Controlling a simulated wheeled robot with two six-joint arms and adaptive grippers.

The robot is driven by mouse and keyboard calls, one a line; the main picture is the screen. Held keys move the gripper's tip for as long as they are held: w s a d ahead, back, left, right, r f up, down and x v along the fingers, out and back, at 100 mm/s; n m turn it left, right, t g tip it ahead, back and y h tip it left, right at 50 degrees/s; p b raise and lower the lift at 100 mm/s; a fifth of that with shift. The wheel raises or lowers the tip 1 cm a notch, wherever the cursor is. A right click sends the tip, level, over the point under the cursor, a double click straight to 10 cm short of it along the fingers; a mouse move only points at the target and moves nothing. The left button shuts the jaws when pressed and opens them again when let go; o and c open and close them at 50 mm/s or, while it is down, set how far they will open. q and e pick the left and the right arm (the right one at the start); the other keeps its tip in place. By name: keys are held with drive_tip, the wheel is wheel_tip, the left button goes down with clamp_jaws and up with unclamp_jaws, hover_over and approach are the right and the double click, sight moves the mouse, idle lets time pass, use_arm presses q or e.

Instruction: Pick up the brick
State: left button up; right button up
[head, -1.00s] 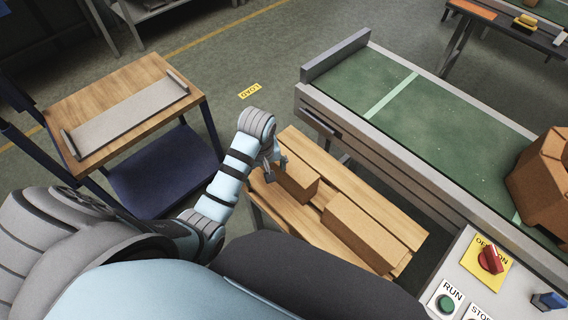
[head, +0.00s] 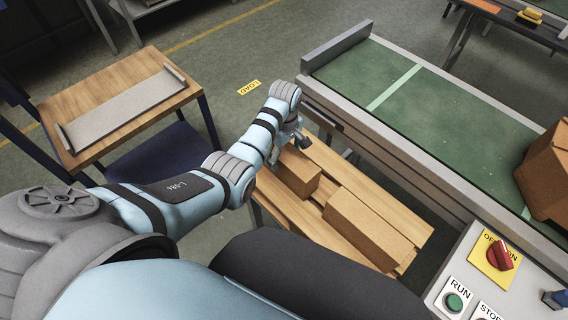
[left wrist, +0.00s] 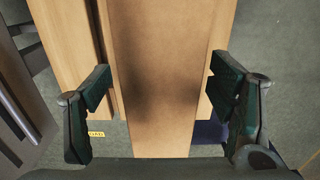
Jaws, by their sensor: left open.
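Two brown bricks lie on a slatted wooden bench (head: 385,212). The left brick (head: 298,176) is the one closest to my left gripper (head: 288,146), which is at its far end in the head view. The right brick (head: 362,230) lies apart from it, toward the lower right. In the left wrist view, a brown brick (left wrist: 160,50) fills the middle between the two dark fingers of my open left gripper (left wrist: 160,88). One finger is on each side of it. I cannot tell whether they touch it. My right gripper is out of view.
A green conveyor (head: 420,110) with a grey frame runs beside the bench on the right, with a brown box (head: 545,175) on it. A control panel (head: 490,265) is at lower right. A wooden-topped cart (head: 110,92) with a grey tray stands at left.

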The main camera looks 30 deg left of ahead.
use_arm(q)
wheel_tip(320, 180, down, 2)
drive_tip(key=shift+f, duration=0.1)
clamp_jaws()
drive_tip(key=shift+w+r, duration=0.1)
drive_tip(key=shift+r, duration=0.1)
